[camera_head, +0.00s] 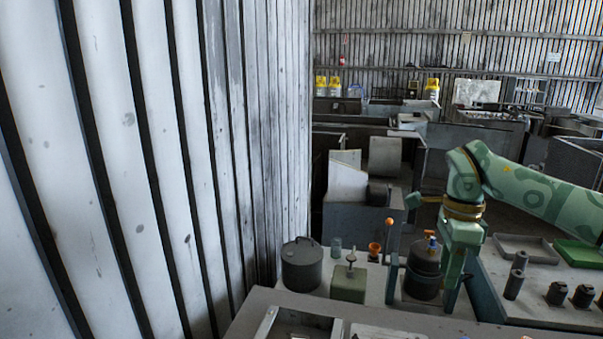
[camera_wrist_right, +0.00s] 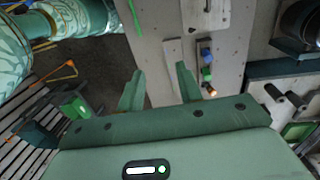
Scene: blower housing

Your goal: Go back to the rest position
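My right arm comes in from the right in the head view, green and patterned. Its gripper (camera_head: 455,285) points down at the right of the picture, beside a dark cylinder with a blue and orange top (camera_head: 424,270). I cannot tell from this view whether they touch. In the right wrist view the two green fingers (camera_wrist_right: 160,88) stand apart with nothing between them. Beyond the fingertips lies a pale grey surface with a lighter strip (camera_wrist_right: 173,62) on it. My left gripper is not in view.
A corrugated wall (camera_head: 150,150) fills the left. A dark lidded can (camera_head: 302,266), a grey-green box with a knob (camera_head: 349,284) and an orange-topped rod (camera_head: 390,250) stand left of the gripper. Dark cylinders (camera_head: 515,280), a grey tray (camera_head: 525,241) and a green tray (camera_head: 578,252) are right.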

